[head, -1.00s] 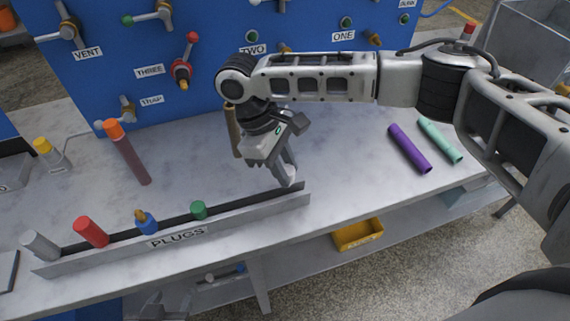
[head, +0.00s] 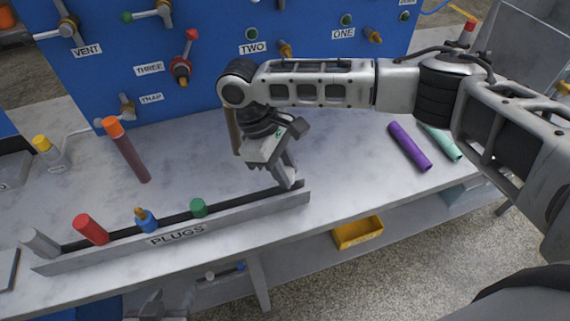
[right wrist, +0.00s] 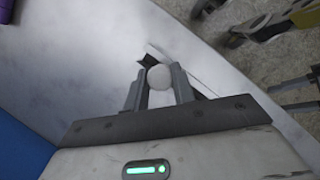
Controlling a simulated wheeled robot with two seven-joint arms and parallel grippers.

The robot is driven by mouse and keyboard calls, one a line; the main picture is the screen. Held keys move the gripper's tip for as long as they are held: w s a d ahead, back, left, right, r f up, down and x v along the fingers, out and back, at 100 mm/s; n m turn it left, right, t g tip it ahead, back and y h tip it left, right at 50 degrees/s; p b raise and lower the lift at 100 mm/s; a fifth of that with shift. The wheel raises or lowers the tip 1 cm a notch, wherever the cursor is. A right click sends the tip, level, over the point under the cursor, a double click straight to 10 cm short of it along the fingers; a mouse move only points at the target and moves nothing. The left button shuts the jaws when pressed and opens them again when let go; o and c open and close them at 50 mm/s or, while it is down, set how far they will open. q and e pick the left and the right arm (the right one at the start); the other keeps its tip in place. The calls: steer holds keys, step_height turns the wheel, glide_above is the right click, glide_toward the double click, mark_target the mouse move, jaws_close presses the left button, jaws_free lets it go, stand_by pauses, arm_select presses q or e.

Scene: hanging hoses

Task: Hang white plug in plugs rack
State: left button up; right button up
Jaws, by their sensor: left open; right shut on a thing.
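The plugs rack (head: 240,222) is a long grey rail labelled PLUGS along the table's front edge. It holds a grey-white plug (head: 41,243), a red plug (head: 91,229), a blue plug (head: 147,221) and a green plug (head: 198,208). My right gripper (head: 287,180) is at the rack's right end, pointing down. In the right wrist view it is shut on a round white plug (right wrist: 159,77), with the rack's dark slot just beyond. The plug's lower end is hidden. My left gripper (head: 150,306) shows partly at the bottom edge, open and away from the rack.
An orange-topped brown tube (head: 127,150) stands on the table. A purple tube (head: 409,147) and a mint tube (head: 440,141) lie at right. A blue panel (head: 130,50) with valves stands behind. A yellow bin (head: 358,233) sits on the lower shelf.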

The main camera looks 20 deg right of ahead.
steer(key=shift+f, duration=1.15)
steer(key=o, duration=1.1)
steer(key=shift+c, duration=0.2)
steer(key=v, duration=1.6)
steer(key=shift+s+d+f, duration=0.1)
